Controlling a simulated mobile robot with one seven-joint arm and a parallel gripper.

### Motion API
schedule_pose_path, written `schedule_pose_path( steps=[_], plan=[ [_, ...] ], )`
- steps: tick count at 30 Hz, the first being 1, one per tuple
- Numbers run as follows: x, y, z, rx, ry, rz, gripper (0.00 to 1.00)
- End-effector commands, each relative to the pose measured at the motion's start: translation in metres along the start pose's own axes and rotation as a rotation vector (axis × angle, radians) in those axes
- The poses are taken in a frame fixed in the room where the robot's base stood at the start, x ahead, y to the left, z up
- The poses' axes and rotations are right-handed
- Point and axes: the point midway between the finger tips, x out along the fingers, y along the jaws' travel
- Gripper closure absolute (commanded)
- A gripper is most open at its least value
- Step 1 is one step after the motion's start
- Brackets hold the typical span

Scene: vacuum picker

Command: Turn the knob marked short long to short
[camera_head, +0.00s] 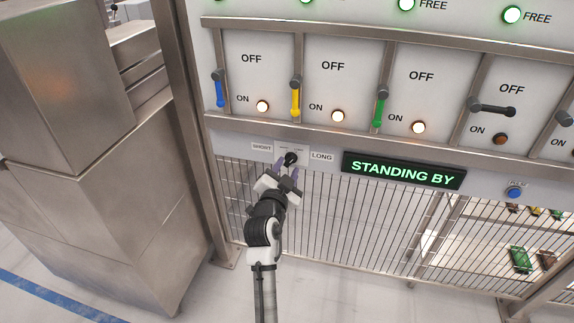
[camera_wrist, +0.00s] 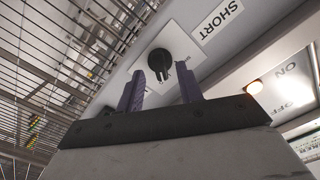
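The black knob (camera_head: 291,158) sits on a small pale plate between the SHORT label (camera_head: 262,147) and the LONG label (camera_head: 321,156). In the wrist view the knob (camera_wrist: 160,61) stands just beyond the fingertips, and the SHORT label (camera_wrist: 217,21) is at its upper right. My gripper (camera_head: 286,170) is in front of the knob with its purple fingers pointing at it. In the wrist view my gripper (camera_wrist: 160,85) is open, with a gap between the fingers and nothing in it. The knob's exact pointer direction is hard to read.
Above are blue (camera_head: 220,92), yellow (camera_head: 295,98) and green (camera_head: 379,108) levers with ON lamps. A green "STANDING BY" display (camera_head: 403,170) is right of the knob, with a blue button (camera_head: 515,192) farther right. A wire mesh fence (camera_head: 340,215) lies below. Metal cabinets (camera_head: 110,190) stand left.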

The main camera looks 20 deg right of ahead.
Motion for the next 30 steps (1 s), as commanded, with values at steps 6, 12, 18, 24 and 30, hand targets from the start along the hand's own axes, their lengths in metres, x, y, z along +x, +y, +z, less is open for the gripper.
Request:
schedule_pose_path(
  steps=[6,12,18,24,30],
  plan=[
    [0.0107,0.0001,-0.0002,0.001,0.000,0.000,0.64],
    [0.0107,0.0001,0.0002,0.000,-0.001,0.000,0.64],
    [0.0105,-0.0001,0.0003,0.000,-0.001,0.000,0.87],
    [0.0104,0.0000,0.0003,0.000,-0.001,0.000,1.00],
    [0.0103,-0.0001,0.0003,-0.019,-0.001,0.000,1.00]
  ],
)
